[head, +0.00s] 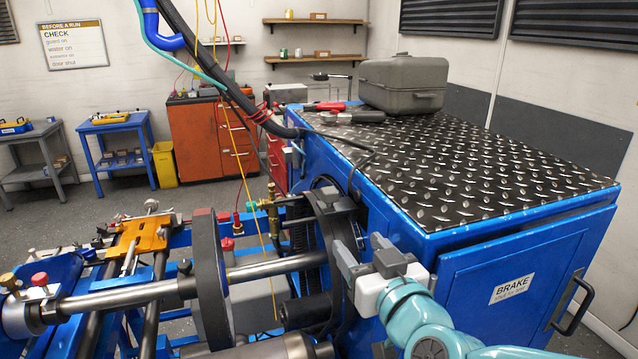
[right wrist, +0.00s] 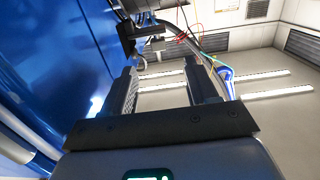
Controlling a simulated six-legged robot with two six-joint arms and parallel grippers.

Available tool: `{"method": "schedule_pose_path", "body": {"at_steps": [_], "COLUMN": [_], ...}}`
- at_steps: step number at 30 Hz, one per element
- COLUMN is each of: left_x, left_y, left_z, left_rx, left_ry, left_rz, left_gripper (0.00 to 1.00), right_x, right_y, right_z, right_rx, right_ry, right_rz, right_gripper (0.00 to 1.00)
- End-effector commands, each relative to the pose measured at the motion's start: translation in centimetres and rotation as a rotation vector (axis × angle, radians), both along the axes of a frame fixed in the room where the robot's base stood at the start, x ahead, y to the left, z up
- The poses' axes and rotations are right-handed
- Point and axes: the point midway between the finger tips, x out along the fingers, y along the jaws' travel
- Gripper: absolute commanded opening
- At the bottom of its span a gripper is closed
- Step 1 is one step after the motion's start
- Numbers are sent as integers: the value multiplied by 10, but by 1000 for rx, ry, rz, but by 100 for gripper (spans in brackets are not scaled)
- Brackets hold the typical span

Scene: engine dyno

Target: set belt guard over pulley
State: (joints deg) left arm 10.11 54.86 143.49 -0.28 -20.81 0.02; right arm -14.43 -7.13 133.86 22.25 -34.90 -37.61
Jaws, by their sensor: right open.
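A dark curved cover (head: 335,245), which looks like the belt guard, stands at the blue cabinet's left side with a small grey block on its top. A ribbed dark round part, perhaps the pulley and belt (head: 302,240), shows just left of it, partly hidden. I cannot tell whether the cover sits fully over it. My right gripper (head: 364,256) is open just right of the cover, its jaws empty. In the right wrist view the open fingers (right wrist: 165,88) have nothing between them; dark parts show beyond the fingertips. My left gripper is not in view.
The blue brake cabinet (head: 500,275) stands close on the right, with a grey case (head: 403,84) and red-handled tools on its plate top. A shaft (head: 275,268) and large dark disc (head: 210,280) lie left. A hose (head: 215,70) and thin wires hang above.

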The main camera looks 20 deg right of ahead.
Motion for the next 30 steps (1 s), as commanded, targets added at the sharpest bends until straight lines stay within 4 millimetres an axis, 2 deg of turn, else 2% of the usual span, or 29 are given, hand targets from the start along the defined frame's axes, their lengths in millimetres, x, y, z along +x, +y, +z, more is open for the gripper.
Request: {"method": "schedule_pose_path", "body": {"at_steps": [3,6,9,14,17,24,30], "left_x": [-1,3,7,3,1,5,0], "left_y": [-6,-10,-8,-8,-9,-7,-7], "left_z": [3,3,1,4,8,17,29], "left_rx": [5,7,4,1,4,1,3], "left_ry": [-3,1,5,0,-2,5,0], "left_rz": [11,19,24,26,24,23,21], "left_gripper": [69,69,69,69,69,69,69], "right_x": [-5,1,9,21,41,108,140], "right_y": [-8,-13,-9,-4,-6,1,0], "right_z": [17,21,21,24,25,23,26], "right_rx": [5,9,4,1,3,1,4], "right_ry": [-37,-46,-47,-51,-52,-44,-51], "right_rz": [2,3,3,2,1,2,2], "right_gripper": [58,58,58,58,58,58,58]}}
